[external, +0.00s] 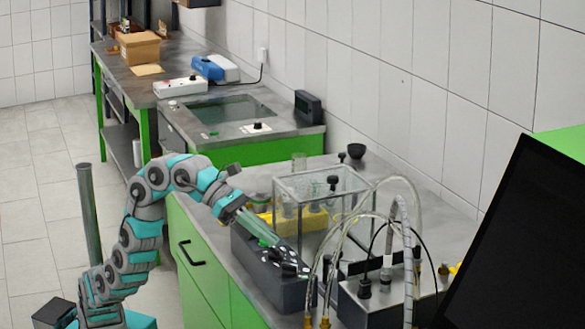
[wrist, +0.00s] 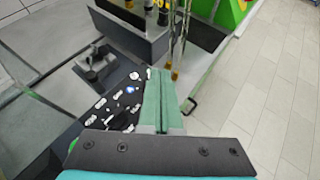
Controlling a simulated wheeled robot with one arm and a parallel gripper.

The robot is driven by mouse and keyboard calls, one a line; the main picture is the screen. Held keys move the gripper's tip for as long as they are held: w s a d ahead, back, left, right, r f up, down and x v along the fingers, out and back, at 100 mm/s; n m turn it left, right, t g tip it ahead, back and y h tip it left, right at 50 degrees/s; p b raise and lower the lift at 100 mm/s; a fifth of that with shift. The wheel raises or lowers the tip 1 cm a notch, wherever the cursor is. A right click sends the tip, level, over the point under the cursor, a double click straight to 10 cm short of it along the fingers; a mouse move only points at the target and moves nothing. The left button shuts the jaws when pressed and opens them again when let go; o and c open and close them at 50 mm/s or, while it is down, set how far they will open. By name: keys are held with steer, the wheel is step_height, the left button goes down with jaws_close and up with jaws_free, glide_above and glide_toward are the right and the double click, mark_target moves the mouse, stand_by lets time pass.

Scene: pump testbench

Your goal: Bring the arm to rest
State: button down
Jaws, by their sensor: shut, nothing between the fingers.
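My arm (external: 142,229) reaches from the lower left over the green-fronted bench in the external view. My gripper (external: 268,240) points down to the right, just above or at the top of a dark box with a panel of white marks (external: 283,261). I cannot tell whether the fingertips touch it. In the wrist view my gripper's two green fingers (wrist: 164,82) lie side by side, shut and empty. The marked panel (wrist: 118,104) is just left of them.
A clear box (external: 322,190) with a yellow rack stands behind the gripper. A pump unit with hoses (external: 385,290) stands to the right. A dark monitor (external: 520,240) fills the right foreground. Open floor (external: 40,180) lies left of the bench.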

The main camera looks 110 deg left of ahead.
steer(key=shift+a+r+m+g, duration=0.15)
steer(key=shift+a+m, duration=0.2)
steer(key=shift+m, duration=0.25)
steer(key=shift+a+f+m+g, duration=0.15)
steer(key=shift+a+m, duration=0.15)
steer(key=shift+m, duration=0.3)
steer(key=m, duration=0.1)
steer(key=s+a+m, duration=0.1)
steer(key=m, duration=0.1)
steer(key=a+m+g, duration=0.1)
steer(key=m, duration=0.1)
steer(key=shift+s+f+h, duration=0.15)
steer(key=shift+s+h, duration=0.15)
steer(key=shift+h, duration=0.1)
steer(key=s+a+f+m+g, duration=0.4)
steer(key=s+f+m, duration=0.5)
steer(key=s+f, duration=0.5)
steer(key=s+a+f+m+g+y, duration=0.1)
steer(key=s+a+f+m+g, duration=0.3)
steer(key=s+f, duration=1)
steer(key=s+a+f+m+g+y, duration=0.1)
steer(key=s+a+f+m+g, duration=0.3)
steer(key=s+f+m, duration=0.9)
steer(key=s+a+f, duration=0.2)
steer(key=s+a, duration=0.1)
steer(key=s, duration=0.5)
steer(key=shift+s+m, duration=0.3)
